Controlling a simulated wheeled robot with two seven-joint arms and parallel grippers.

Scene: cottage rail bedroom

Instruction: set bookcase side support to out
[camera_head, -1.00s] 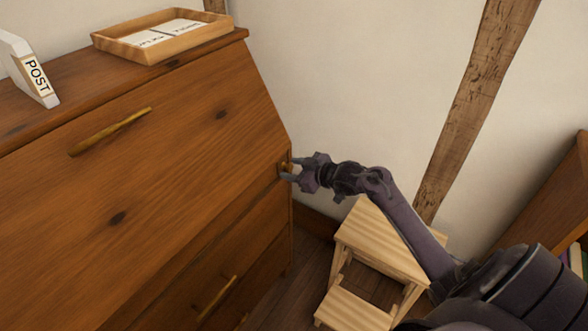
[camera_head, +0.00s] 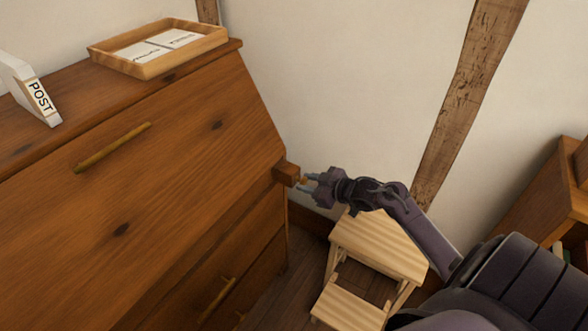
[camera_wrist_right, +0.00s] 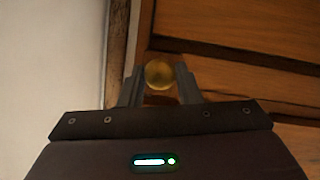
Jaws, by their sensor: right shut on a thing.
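The wooden bureau (camera_head: 175,165) fills the left of the head view, with its sloped front closed. A square wooden side support (camera_head: 286,173) sticks out from its front at the right edge, below the slope. My right gripper (camera_head: 304,182) is shut on the support's small brass knob. In the right wrist view the round brass knob (camera_wrist_right: 159,75) sits between the two fingers, and the wooden drawer fronts (camera_wrist_right: 235,50) lie behind it. My left gripper is in neither view.
A wooden tray (camera_head: 185,56) with papers and a white POST holder (camera_head: 36,92) stand on the bureau top. A light wooden step stool (camera_head: 375,245) stands on the floor under my right arm. A bookcase (camera_head: 540,200) is at the right.

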